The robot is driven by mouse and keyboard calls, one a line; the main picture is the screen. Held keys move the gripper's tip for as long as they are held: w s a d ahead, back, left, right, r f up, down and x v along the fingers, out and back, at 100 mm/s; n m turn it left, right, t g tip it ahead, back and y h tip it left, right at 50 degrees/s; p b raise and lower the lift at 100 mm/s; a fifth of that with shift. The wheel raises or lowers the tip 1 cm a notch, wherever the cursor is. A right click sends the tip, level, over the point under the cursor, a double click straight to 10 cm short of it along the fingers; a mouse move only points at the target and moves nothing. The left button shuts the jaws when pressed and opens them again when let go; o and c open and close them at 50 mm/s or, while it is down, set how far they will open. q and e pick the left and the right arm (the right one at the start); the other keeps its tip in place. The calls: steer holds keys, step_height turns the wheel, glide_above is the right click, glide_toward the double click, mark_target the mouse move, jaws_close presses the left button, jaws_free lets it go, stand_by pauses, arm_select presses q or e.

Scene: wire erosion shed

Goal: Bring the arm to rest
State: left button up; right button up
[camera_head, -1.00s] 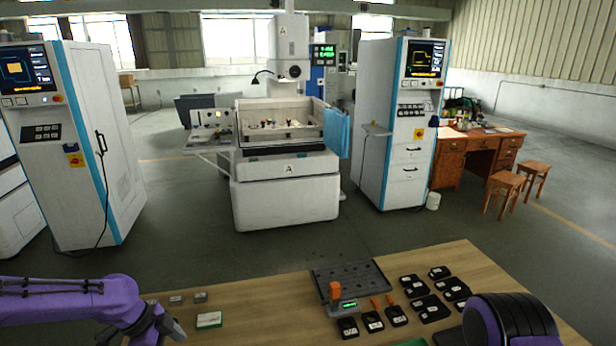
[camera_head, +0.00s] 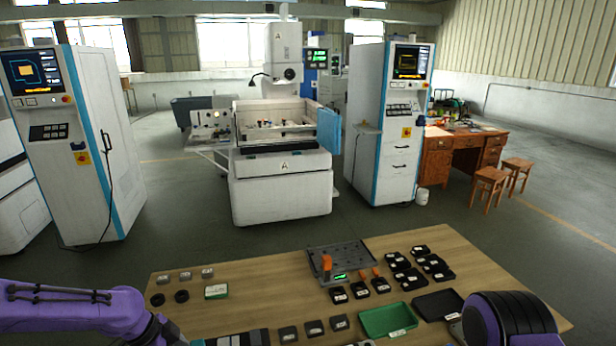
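My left arm comes in from the lower left, over the left end of the wooden table (camera_head: 235,265). My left gripper (camera_head: 172,337) is at the bottom edge of the view, small and partly cut off. I cannot make out its fingers or whether anything is between them. My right arm shows only as a purple and black link (camera_head: 510,320) at the lower right. The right gripper is out of view.
The table holds a dark slotted tray (camera_head: 342,257), several black holders (camera_head: 405,268), a green tray (camera_head: 388,320), a black tray (camera_head: 438,304) and small grey blocks (camera_head: 313,327). A white machine (camera_head: 281,190) and cabinets stand beyond open floor.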

arm_select(q)
steer(key=s+d+f+n+y, duration=0.2)
steer(key=s+d+f+n, duration=0.3)
steer(key=s+f+n, duration=0.75)
steer(key=s+a+f+n+t+y, duration=0.1)
steer(key=s+a+f+n+y, duration=0.2)
steer(key=s, duration=0.4)
steer(key=s+a+f+n+t+y, duration=0.1)
steer(key=s+a+n+y, duration=0.2)
steer(key=s, duration=0.5)
step_height(320, 180, down, 14)
steer(key=n+b, duration=0.1)
steer(key=b, duration=1.3)
steer(key=shift+a+n+b, duration=0.2)
steer(key=shift+n+b, duration=0.15)
arm_select(e)
step_height(320, 180, down, 15)
steer(key=shift+w, duration=0.35)
arm_select(q)
steer(key=shift+s+f, duration=0.1)
steer(key=shift+s, duration=0.05)
arm_select(e)
steer(key=shift+a, duration=0.1)
